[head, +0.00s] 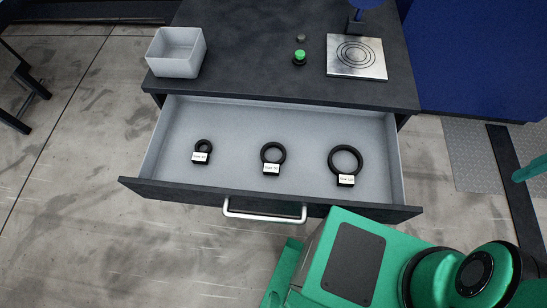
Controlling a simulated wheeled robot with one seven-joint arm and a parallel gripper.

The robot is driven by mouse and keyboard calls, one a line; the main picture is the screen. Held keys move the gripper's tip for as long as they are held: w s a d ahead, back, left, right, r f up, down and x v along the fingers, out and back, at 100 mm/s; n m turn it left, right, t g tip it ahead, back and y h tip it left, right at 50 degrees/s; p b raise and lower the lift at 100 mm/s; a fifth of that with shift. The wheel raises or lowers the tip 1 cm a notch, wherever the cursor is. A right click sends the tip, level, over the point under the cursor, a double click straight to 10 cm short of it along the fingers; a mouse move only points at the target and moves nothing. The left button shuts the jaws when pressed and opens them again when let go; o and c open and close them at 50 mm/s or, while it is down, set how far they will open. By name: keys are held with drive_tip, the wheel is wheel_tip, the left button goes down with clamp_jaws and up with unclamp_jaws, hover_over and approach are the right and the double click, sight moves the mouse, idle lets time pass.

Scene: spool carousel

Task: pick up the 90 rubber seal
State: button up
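Three black rubber seals of different sizes lie in the open drawer, each with a small white label on a black block. The small seal (204,146) is at the left, the medium seal (273,153) in the middle, and the large seal (346,159) at the right. The label print is too small to read surely, so I cannot confirm which is the 90 by its label. By size order the medium one fits between the other two. My green arm shows at the bottom right, in front of the drawer. My gripper is not in view.
The open grey drawer (235,118) has a silver handle (264,215) on its front. On the dark cabinet top (250,50) stand a grey bin (176,54), a green button (299,56) and a metal plate with rings (356,57). The drawer floor between the seals is clear.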

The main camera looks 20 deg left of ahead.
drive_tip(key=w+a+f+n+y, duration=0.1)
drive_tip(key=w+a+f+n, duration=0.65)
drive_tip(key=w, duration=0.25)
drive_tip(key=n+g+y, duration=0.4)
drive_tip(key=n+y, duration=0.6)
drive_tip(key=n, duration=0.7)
approach(278, 160)
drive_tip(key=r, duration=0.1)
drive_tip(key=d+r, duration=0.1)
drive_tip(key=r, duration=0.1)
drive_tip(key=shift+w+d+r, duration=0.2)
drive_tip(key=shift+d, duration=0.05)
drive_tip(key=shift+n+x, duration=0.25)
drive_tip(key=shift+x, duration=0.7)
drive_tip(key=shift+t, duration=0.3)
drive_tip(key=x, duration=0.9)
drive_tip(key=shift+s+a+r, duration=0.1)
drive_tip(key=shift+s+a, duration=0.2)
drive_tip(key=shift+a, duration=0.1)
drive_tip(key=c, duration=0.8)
